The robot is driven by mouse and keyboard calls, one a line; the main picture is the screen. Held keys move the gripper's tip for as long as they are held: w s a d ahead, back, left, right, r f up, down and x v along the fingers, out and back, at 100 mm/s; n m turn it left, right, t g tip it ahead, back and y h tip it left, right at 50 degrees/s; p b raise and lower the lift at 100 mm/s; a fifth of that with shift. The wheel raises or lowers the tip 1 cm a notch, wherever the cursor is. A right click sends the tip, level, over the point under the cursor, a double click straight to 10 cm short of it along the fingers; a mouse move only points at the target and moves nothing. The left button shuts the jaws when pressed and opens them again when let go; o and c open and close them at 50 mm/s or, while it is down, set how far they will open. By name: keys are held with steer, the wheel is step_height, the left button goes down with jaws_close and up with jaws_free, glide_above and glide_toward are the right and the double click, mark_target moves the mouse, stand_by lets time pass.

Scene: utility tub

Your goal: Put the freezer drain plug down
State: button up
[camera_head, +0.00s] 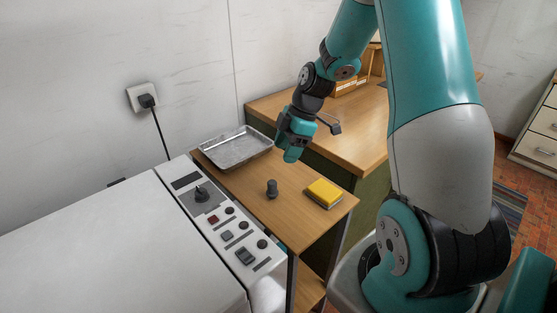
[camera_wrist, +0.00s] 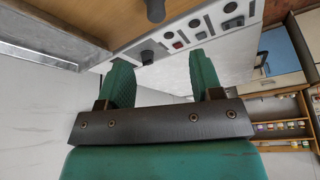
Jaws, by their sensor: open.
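The freezer drain plug (camera_head: 272,189) is a small dark grey piece standing upright on the wooden side top (camera_head: 240,189), between the metal tray and the yellow sponge. In the wrist view, the plug (camera_wrist: 155,10) shows at the top edge, partly cut off. My gripper (camera_head: 291,156) is above and behind the plug, near the tray's right end, apart from it. In the wrist view, its two green fingers (camera_wrist: 160,68) are spread with nothing between them.
The white appliance's control panel (camera_head: 218,216) with knobs is at the left. Bare wood surrounds the plug.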

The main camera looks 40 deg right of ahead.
steer(key=s+a+r+m, duration=0.1)
steer(key=s+a+r, duration=0.1)
steer(key=a+r, duration=0.6)
steer(key=s+a+r+m, duration=0.2)
steer(key=s+a+r, duration=0.1)
steer(key=s+a, duration=0.6)
steer(key=s+a+r+m+g, duration=0.1)
steer(key=s+a+r+m, duration=0.2)
steer(key=s+a, duration=0.5)
steer(key=shift+s+a+r+m+g, duration=0.3)
steer(key=shift+s+a+r, duration=0.05)
steer(key=shift+s, duration=0.5)
